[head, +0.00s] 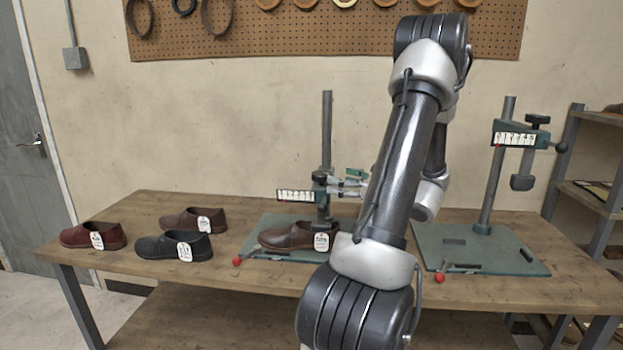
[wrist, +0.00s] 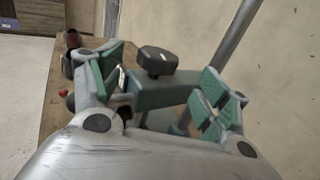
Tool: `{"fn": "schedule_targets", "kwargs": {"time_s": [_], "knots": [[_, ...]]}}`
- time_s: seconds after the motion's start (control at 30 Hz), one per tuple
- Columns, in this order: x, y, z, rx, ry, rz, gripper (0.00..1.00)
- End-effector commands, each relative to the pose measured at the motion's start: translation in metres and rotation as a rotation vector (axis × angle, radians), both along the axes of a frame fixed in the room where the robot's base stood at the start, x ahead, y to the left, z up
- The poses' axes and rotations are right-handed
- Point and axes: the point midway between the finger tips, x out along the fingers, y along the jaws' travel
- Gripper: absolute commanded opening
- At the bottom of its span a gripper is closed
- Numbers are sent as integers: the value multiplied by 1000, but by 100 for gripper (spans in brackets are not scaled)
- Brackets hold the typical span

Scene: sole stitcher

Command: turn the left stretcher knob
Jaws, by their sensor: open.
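The left stretcher stands on the bench, with its green base (head: 275,225), upright post (head: 326,130) and scale plate (head: 295,196). Its dark knob (wrist: 157,62) sits on top of the green head (wrist: 165,92) in the wrist view. In the head view the knob is not clear behind my gripper (head: 350,182). My gripper (wrist: 167,80) is open, with green-padded fingers to the left and right of the knob. I see no clear contact with it. A brown shoe (head: 285,236) with a white tag sits under the stretcher head.
A second stretcher (head: 485,180) stands at the right with its own dark knob (head: 538,119). Red (head: 92,237), black (head: 165,246) and brown (head: 180,220) shoes stand on the bench (head: 170,283) at the left. A red-balled lever (head: 237,261) sticks out in front of the left base.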

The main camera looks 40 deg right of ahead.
Motion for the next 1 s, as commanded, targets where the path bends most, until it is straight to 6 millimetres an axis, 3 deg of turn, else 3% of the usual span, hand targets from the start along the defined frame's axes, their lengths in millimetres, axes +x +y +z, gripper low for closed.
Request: {"fn": "schedule_targets", "kwargs": {"time_s": [0.5, 0.83, 1.0], "knots": [[70, 13, -1, 9, 6, 6, 76], [75, 14, -1, 9, 6, 4, 76], [75, 14, -1, 8, 5, 4, 47]]}}
